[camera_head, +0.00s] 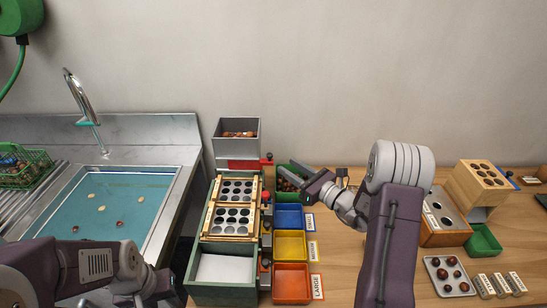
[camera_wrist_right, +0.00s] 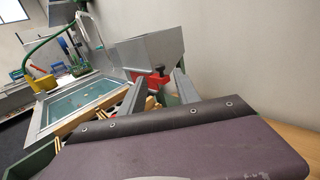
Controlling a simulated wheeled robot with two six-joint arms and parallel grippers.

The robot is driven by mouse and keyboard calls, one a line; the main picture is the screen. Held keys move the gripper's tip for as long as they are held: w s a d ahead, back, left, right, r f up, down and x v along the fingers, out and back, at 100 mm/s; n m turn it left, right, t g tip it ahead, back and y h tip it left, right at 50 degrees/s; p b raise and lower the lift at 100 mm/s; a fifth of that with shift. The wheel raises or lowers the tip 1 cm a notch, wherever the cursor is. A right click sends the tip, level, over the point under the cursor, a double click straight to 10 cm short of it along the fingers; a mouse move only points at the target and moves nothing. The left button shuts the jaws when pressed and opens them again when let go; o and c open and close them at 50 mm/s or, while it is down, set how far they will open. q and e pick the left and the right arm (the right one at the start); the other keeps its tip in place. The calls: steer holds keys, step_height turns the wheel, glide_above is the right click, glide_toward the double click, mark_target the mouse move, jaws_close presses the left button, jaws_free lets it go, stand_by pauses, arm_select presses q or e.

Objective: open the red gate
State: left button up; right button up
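The red gate (camera_head: 243,164) is a red strip at the foot of the grey hopper (camera_head: 236,146), which holds chestnuts. A small dark handle with a red tip (camera_head: 268,158) sticks out at its right side. The red gate also shows in the right wrist view (camera_wrist_right: 151,82), beyond and between my fingers. My right gripper (camera_head: 302,184) is open and empty, to the right of and nearer than the gate, apart from it. My left gripper (camera_head: 150,288) is low at the left near the sink's front; its fingers are unclear.
Below the hopper stands a green frame (camera_head: 224,293) with perforated sorting plates (camera_head: 233,205). Blue (camera_head: 289,216), yellow (camera_head: 290,245) and orange (camera_head: 291,284) bins line its right side. A green bin (camera_head: 290,178) sits close under my right fingers. A sink (camera_head: 110,212) lies left.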

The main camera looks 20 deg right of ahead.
mark_target(272, 156)
steer(key=x, duration=0.7)
steer(key=shift+a+p, duration=0.15)
steer(key=shift+p, duration=0.25)
steer(key=shift+w+a, duration=0.1)
steer(key=shift+w, duration=0.3)
jaws_close()
steer(key=shift+f, duration=0.1)
stand_by(0.3)
